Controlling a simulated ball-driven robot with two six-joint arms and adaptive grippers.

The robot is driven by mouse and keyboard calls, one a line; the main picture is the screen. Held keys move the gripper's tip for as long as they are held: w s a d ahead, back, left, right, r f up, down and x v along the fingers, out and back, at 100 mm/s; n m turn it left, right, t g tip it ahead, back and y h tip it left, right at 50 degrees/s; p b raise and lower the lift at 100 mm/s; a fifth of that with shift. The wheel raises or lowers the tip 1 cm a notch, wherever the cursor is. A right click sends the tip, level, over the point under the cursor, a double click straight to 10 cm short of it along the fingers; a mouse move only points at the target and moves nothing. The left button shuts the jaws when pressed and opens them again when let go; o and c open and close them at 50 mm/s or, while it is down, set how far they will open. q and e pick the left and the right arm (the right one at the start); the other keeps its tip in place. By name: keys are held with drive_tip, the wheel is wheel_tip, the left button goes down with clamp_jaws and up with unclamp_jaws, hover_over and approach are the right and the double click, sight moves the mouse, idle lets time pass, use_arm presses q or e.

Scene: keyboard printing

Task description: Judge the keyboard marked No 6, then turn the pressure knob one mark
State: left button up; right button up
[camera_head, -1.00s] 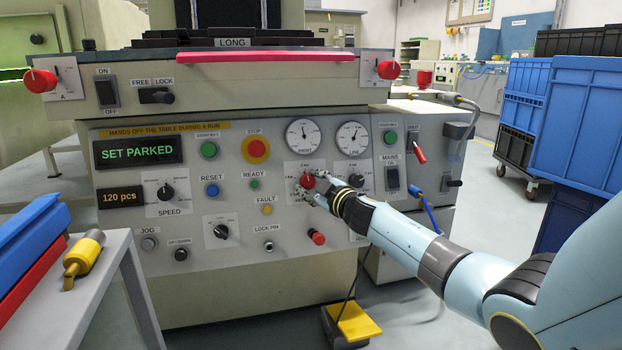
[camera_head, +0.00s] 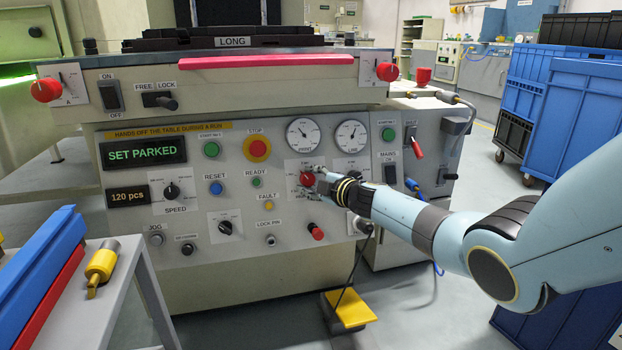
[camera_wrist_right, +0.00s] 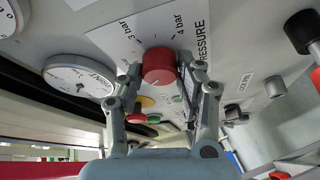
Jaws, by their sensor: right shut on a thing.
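The red pressure knob (camera_head: 307,179) sits on the front panel below two round gauges. In the right wrist view the red knob (camera_wrist_right: 158,66) stands between my fingertips, beside the word PRESSURE and marks such as 3 bar and 4 bar. My right gripper (camera_head: 316,182) is at the knob, and in the wrist view the right gripper (camera_wrist_right: 163,75) has one finger on each side, shut on it. The knob's pointer cannot be made out. I see no keyboard marked No 6. My left gripper is not in view.
A green display (camera_head: 143,151) reads SET PARKED. A red stop button (camera_head: 257,148) is up left of the knob, and the print gauge (camera_head: 303,133) is above it. A yellow pedal (camera_head: 349,309) lies on the floor. Blue crates (camera_head: 571,100) stand at the right.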

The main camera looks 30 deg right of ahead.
drive_tip(key=shift+f, duration=0.15)
drive_tip(key=o, duration=1.1)
drive_tip(key=shift+o, duration=0.2)
drive_tip(key=shift+s, duration=0.15)
drive_tip(key=v, duration=1.1)
drive_tip(key=shift+s, duration=0.4)
